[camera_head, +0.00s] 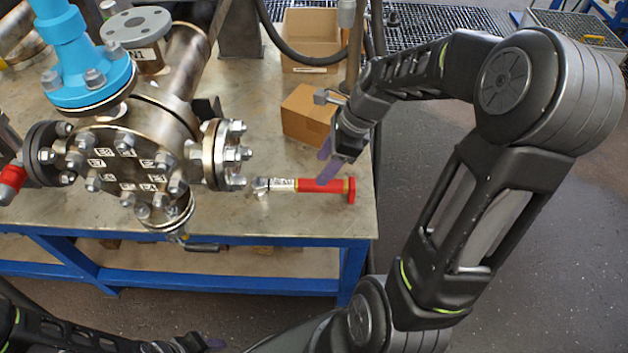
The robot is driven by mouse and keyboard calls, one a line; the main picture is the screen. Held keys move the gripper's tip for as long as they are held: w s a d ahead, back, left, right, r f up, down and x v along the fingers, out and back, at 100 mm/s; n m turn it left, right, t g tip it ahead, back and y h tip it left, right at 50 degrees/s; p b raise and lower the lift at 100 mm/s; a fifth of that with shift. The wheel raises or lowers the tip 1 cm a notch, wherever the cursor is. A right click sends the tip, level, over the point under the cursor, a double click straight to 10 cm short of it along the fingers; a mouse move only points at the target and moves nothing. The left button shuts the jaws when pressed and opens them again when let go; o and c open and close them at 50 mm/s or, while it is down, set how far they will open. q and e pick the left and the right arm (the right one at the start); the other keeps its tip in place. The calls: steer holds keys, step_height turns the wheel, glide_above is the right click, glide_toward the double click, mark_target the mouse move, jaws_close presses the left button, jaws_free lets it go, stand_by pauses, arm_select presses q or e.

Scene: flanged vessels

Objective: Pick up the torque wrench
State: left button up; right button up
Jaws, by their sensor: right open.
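The torque wrench (283,185) lies flat on the metal table, near its front right corner. It has a silver head at the left and a red handle ending in a wide red knob at the right. My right gripper (325,164) is open, with purple-tipped fingers at the wrench's red handle; one finger overlaps the handle in the picture. I cannot tell whether it touches the handle. My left gripper (213,345) is low at the bottom edge, in front of the table and away from the wrench; its jaw opening is not clear.
A flanged steel vessel (125,150) with a blue top fitting fills the table's left side, its right flange close to the wrench head. Cardboard boxes (308,112) stand behind the wrench. The table (330,222) has a blue frame; bare surface lies in front of the wrench.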

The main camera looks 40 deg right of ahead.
mark_target(311, 182)
steer(key=shift+b+x, duration=0.3)
steer(key=shift+x, duration=1)
steer(key=b+x, duration=0.1)
steer(key=x, duration=0.4)
steer(key=shift+w+f, duration=0.1)
steer(key=shift+a, duration=0.1)
jaws_close()
stand_by(0.3)
